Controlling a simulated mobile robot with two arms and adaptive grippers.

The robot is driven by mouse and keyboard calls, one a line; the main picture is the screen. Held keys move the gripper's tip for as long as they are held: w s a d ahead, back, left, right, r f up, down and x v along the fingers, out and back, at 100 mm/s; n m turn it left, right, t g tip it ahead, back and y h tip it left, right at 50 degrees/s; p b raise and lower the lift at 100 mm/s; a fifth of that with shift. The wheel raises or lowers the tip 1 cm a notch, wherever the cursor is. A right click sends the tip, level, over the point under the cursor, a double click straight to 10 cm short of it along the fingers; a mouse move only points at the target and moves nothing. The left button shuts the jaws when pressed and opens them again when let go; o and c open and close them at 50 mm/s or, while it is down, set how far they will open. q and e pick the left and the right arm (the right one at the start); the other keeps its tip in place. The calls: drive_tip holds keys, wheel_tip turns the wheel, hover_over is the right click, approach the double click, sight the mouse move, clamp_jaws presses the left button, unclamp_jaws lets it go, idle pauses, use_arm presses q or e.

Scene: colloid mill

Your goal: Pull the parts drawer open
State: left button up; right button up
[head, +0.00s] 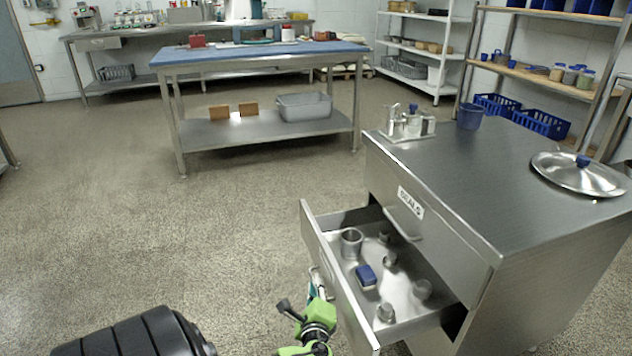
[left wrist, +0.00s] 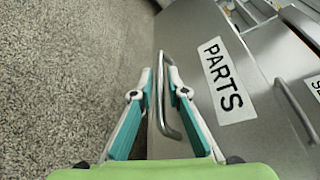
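The parts drawer (head: 339,290) is the lower drawer of the steel cabinet and stands well out, its inside showing. In the left wrist view its front carries a PARTS label (left wrist: 226,80) and a curved bar handle (left wrist: 160,98). My left gripper (left wrist: 160,82) has one finger on each side of the handle, with small gaps between fingertips and bar. In the head view this gripper (head: 320,288) is at the drawer front, its fingertips partly hidden. My right gripper is not seen.
The drawer holds a metal cup (head: 351,242), a blue-topped block (head: 366,277) and several small metal parts. Above it is the shut SEALS drawer (head: 440,232). A lid (head: 580,173) and a blue cup (head: 470,117) stand on the cabinet. Floor to the left is clear.

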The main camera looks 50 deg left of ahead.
use_arm(q)
drive_tip(key=v, duration=1.1)
drive_tip(key=shift+s+d, duration=0.2)
drive_tip(key=shift+d, duration=0.15)
